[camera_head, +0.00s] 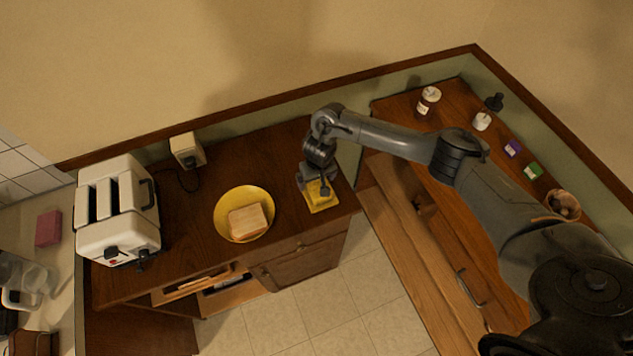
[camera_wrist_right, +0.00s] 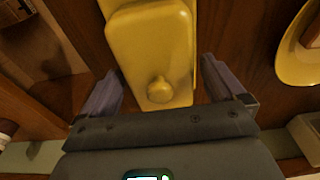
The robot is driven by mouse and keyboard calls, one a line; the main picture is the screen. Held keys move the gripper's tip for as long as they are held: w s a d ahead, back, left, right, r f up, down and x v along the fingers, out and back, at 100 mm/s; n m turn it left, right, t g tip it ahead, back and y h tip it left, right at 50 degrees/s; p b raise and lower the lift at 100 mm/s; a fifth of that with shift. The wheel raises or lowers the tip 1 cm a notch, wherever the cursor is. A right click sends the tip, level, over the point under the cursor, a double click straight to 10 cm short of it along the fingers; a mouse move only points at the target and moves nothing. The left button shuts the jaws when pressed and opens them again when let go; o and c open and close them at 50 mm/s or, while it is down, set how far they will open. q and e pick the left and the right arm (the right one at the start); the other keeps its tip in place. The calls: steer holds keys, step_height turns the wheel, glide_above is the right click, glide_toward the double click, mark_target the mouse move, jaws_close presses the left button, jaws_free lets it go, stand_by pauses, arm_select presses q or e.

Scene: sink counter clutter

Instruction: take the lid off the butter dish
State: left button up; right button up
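The yellow butter dish (camera_head: 322,204) stands on the wooden counter near its right end, partly hidden by my right gripper (camera_head: 317,187) in the head view. In the right wrist view its yellow lid (camera_wrist_right: 150,45) has a small round knob (camera_wrist_right: 159,90), and a yellow strip of the dish (camera_wrist_right: 190,8) shows past the lid. My right gripper (camera_wrist_right: 160,70) is open over the dish, with one finger on each side of the lid and gaps visible beside it. My left gripper is not in view.
A yellow plate (camera_head: 223,225) with bread (camera_head: 248,220) lies left of the dish, and a white toaster (camera_head: 118,215) stands further left. Jars and small boxes (camera_head: 533,171) line the right counter. Bare counter lies between plate and dish.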

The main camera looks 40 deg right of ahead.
steer(key=c, duration=0.9)
steer(key=shift+r, duration=0.15)
